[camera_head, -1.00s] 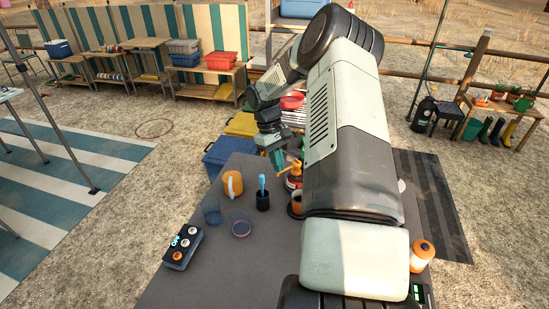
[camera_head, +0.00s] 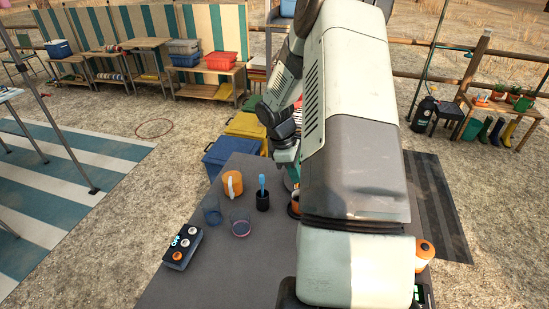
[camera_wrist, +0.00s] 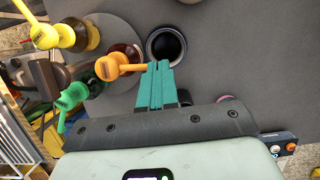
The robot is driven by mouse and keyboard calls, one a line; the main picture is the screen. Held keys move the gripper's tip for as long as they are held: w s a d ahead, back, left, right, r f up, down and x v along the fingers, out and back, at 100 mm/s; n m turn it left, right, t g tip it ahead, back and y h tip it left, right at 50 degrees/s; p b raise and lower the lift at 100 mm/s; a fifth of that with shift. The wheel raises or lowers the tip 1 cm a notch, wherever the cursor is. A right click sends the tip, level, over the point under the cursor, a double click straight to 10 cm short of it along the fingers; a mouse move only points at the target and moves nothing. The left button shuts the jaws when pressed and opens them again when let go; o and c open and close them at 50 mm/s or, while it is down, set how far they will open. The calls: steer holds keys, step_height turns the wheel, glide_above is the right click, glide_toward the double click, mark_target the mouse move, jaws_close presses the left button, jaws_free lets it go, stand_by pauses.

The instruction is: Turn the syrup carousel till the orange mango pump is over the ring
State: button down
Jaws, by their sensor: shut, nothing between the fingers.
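In the wrist view the orange pump (camera_wrist: 109,67) stands on an amber bottle, its spout pointing right to my fingers. A yellow pump (camera_wrist: 46,36) and a green pump (camera_wrist: 71,97) stand to its left on the round grey carousel (camera_wrist: 113,24). A dark round opening with a pale rim, perhaps the ring (camera_wrist: 152,58), lies just beyond my fingertips, to the right of the orange pump. My gripper (camera_wrist: 158,66) is shut and empty, beside the orange spout's tip; I cannot tell whether they touch. In the head view my arm hides most of the carousel.
Blue and yellow bins (camera_head: 229,149) stand behind. The table's front left is clear.

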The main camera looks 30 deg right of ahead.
steer(key=shift+s, duration=0.1)
stand_by(0.5)
steer(key=w+a+r, duration=0.4)
steer(key=w+r, duration=0.1)
steer(key=r, duration=0.5)
steer(key=shift+w+a+r, duration=0.15)
steer(key=shift+r, duration=0.1)
steer(key=s+a+r+m+t, duration=0.2)
steer(key=s+a+r, duration=0.35)
steer(key=r, duration=0.35)
steer(key=s+a+r+m+t, duration=0.2)
steer(key=s+a+r, duration=0.2)
steer(key=a+r, duration=0.45)
steer(key=s+a+r+m+t+y, duration=0.1)
steer(key=s+a+r+m+t, duration=0.1)
steer(key=s, duration=0.6)
steer(key=s+a+r+m+t+y, duration=0.1)
steer(key=s+a, duration=0.3)
steer(key=s, duration=0.5)
steer(key=shift+r+m+t, duration=0.5)
steer(key=shift+r+m, duration=0.3)
steer(key=shift+m, duration=0.1)
